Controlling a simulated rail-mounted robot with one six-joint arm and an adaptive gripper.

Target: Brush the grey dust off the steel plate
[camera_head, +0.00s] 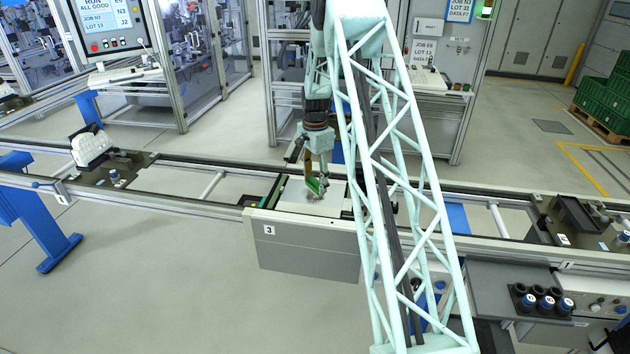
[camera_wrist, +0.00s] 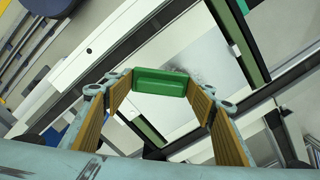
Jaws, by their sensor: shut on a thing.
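The steel plate (camera_head: 296,196) is a pale flat sheet on the line at the station marked 3, below my gripper. In the wrist view the plate (camera_wrist: 168,48) shows a patch of grey dust (camera_wrist: 205,75) just beyond the brush. My gripper (camera_head: 319,180) points down over the plate, shut on a brush with a green body (camera_wrist: 162,82). The brush (camera_head: 316,186) is at or just above the plate; I cannot tell whether its bristles touch. The bristles are mostly hidden in the wrist view, and my arm covers the plate's right side in the head view.
Rails run left and right of the plate. A pallet with a white part (camera_head: 92,148) stands on the line at left. Another dark pallet (camera_head: 575,218) is at right. A grey panel numbered 3 (camera_head: 305,248) hangs in front. Blue-capped items (camera_head: 545,302) stand in a holder at lower right.

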